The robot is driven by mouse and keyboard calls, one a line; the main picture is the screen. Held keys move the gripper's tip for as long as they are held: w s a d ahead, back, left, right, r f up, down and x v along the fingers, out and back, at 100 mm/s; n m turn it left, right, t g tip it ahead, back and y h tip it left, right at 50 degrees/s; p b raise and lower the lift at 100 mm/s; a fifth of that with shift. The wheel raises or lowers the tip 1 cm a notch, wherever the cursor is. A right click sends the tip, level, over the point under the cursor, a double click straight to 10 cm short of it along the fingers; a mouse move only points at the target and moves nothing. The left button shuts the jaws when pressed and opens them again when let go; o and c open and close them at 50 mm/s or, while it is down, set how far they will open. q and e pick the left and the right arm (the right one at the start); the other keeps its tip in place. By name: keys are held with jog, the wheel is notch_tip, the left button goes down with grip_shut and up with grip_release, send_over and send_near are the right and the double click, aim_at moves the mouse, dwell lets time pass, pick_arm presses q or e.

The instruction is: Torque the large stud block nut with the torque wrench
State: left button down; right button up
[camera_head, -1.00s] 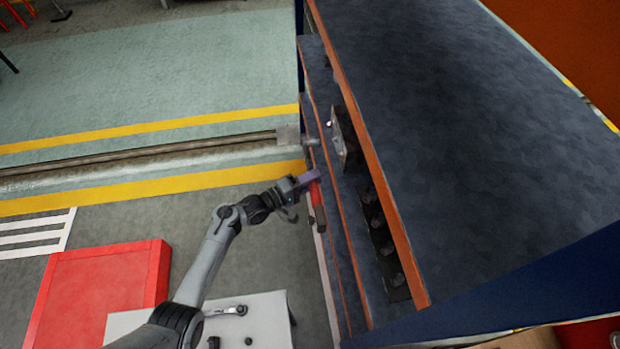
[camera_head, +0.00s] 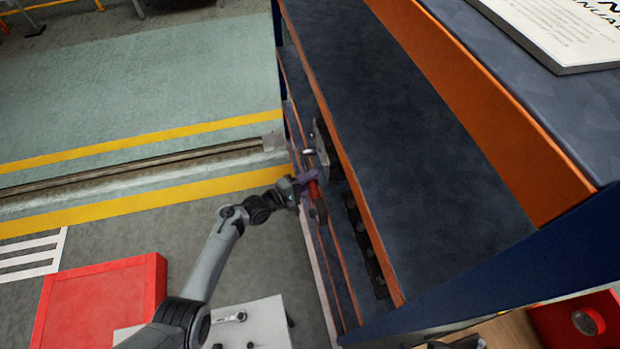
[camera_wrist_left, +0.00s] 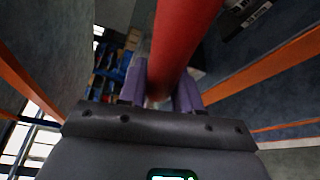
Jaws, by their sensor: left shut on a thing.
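My left gripper (camera_head: 304,184) reaches in from the left to the front of the blue-grey shelf unit. Its purple fingers are shut on a red bar, which looks like the torque wrench handle (camera_head: 312,190). In the left wrist view the red handle (camera_wrist_left: 180,45) runs between both fingers (camera_wrist_left: 160,88) and out past the top edge. The wrench head is not clear in either view. A metal block (camera_head: 324,145) with a short stud (camera_head: 308,152) pointing left stands on a shelf just beyond the gripper. I cannot make out its nut. My right gripper is not in view.
A dark strip with several round studs (camera_head: 363,240) sits on the shelf nearer me. The orange-edged upper shelf (camera_head: 425,150) overhangs it. A white table (camera_head: 262,325) with a small wrench (camera_head: 230,318) and a red box (camera_head: 100,300) stand lower left. Floor left of the shelves is open.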

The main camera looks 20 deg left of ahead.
pick_arm(q)
jog(key=r+n+p, duration=0.1)
jog(key=p, duration=0.1)
jog(key=w+r+n+g+p, duration=0.1)
jog(key=r+p, duration=0.1)
jog(key=w+a+r+n+p, duration=0.1)
jog(key=r+p, duration=0.1)
jog(key=shift+r+g, duration=0.2)
jog(key=shift+g, duration=0.1)
jog(key=shift+w+a+r+n+g+p, duration=0.5)
jog(key=shift+w+r+n+g, duration=0.2)
jog(key=shift+n, duration=0.2)
jog(key=shift+d, duration=0.25)
jog(key=shift+w, duration=0.1)
dwell(0.7)
jog(key=shift+w+d, duration=0.3)
jog(key=shift+d, duration=0.2)
dwell(0.4)
